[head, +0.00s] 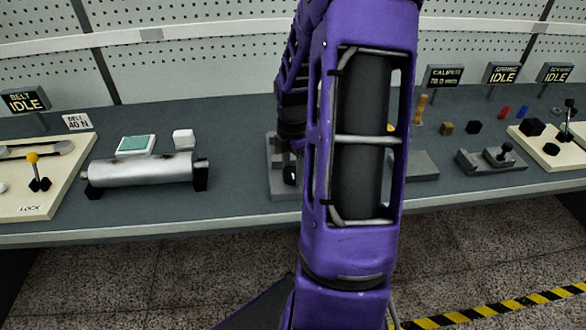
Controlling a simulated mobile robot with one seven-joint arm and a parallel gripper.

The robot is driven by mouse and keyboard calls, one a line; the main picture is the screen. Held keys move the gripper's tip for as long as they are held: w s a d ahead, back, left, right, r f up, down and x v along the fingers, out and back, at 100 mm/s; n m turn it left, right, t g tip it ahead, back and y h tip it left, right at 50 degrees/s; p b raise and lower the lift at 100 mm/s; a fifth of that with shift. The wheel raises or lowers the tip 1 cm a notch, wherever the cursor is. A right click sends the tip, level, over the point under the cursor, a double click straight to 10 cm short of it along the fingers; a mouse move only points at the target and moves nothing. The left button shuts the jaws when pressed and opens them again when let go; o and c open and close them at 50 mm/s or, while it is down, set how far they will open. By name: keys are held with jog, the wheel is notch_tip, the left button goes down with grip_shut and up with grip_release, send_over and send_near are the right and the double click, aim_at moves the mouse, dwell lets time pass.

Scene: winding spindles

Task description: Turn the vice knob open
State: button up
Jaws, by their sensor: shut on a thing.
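A grey vice base (277,188) stands on the bench in the middle of the head view, mostly hidden behind my purple arm. A dark round part, which looks like the vice knob (290,176), shows low beside the arm's left edge. My gripper (289,150) comes down from above to this dark part and is shut on it. The fingertips are dark and partly covered by my arm, so the exact grip and the knob's turn cannot be made out. A flat grey block (418,166) shows just right of my arm; I cannot tell whether it belongs to the vice.
A silver cylinder (145,170) lies on dark supports to the left, near a cream belt panel (50,200). To the right are a grey fixture (490,160), small coloured blocks and a cream panel (545,155). The bench's front edge is clear.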

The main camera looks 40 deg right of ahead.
aim_at(293, 171)
dwell(0.3)
jog(key=o, duration=1.4)
jog(key=shift+r, duration=0.15)
notch_tip(293, 171, up, 17)
jog(key=shift+r, duration=0.1)
